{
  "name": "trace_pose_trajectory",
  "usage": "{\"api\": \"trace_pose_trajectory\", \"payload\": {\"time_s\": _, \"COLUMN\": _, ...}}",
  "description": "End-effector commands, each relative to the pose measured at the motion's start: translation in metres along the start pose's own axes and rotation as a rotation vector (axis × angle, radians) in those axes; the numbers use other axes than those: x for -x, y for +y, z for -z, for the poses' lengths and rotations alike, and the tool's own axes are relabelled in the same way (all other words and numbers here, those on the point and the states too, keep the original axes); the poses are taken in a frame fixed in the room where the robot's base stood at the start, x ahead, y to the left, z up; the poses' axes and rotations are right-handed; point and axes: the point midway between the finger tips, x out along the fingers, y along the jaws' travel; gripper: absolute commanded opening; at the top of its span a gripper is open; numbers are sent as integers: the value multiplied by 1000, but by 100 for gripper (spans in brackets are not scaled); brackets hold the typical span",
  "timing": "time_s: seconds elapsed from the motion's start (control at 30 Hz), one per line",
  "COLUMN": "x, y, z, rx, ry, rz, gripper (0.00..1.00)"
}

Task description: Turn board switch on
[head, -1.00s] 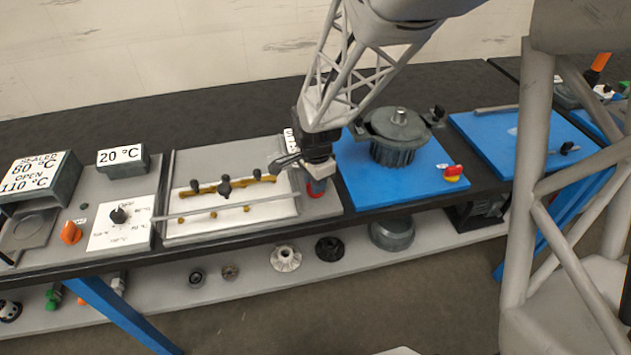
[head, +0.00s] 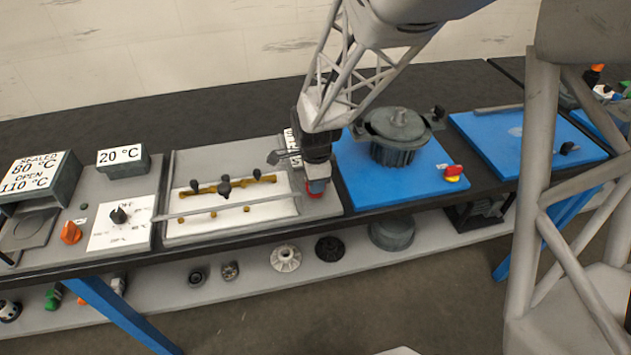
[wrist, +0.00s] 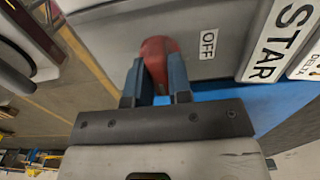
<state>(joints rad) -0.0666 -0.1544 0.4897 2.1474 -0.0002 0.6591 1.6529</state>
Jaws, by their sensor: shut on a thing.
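The board switch is a red knob (wrist: 158,55) on a grey panel, seen in the wrist view between the two blue fingers of my gripper (wrist: 163,80). The fingers are shut on it. An "OFF" label (wrist: 208,44) is on the panel just right of the knob. In the head view my gripper (head: 317,187) is down at the right end of the grey board (head: 235,228), and a little red of the switch (head: 315,195) shows under the fingers. Most of the switch is hidden there by the gripper.
A plate reading "STAR" (wrist: 281,40) lies right of the switch, partly cut off. A blue board (head: 365,195) with a grey motor-like unit (head: 395,150) and a red-yellow switch (head: 453,173) stands to the right. A dial panel (head: 120,232) is to the left.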

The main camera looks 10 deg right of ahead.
Motion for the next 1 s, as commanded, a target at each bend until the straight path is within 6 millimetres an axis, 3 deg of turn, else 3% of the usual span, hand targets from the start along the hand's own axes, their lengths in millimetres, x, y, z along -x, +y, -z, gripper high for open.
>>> {"api": "trace_pose_trajectory", "payload": {"time_s": 0.03, "x": 0, "y": 0, "z": 0, "rx": -1, "ry": 0, "rz": 1, "gripper": 0}}
{"api": "trace_pose_trajectory", "payload": {"time_s": 0.07, "x": 0, "y": 0, "z": 0, "rx": -1, "ry": 0, "rz": 1, "gripper": 24}}
{"api": "trace_pose_trajectory", "payload": {"time_s": 0.2, "x": 0, "y": 0, "z": 0, "rx": 0, "ry": 0, "rz": 1, "gripper": 45}}
{"api": "trace_pose_trajectory", "payload": {"time_s": 0.67, "x": 7, "y": 0, "z": 0, "rx": 0, "ry": 0, "rz": 1, "gripper": 45}}
{"api": "trace_pose_trajectory", "payload": {"time_s": 1.0, "x": 45, "y": -1, "z": 0, "rx": 0, "ry": 0, "rz": 2, "gripper": 45}}
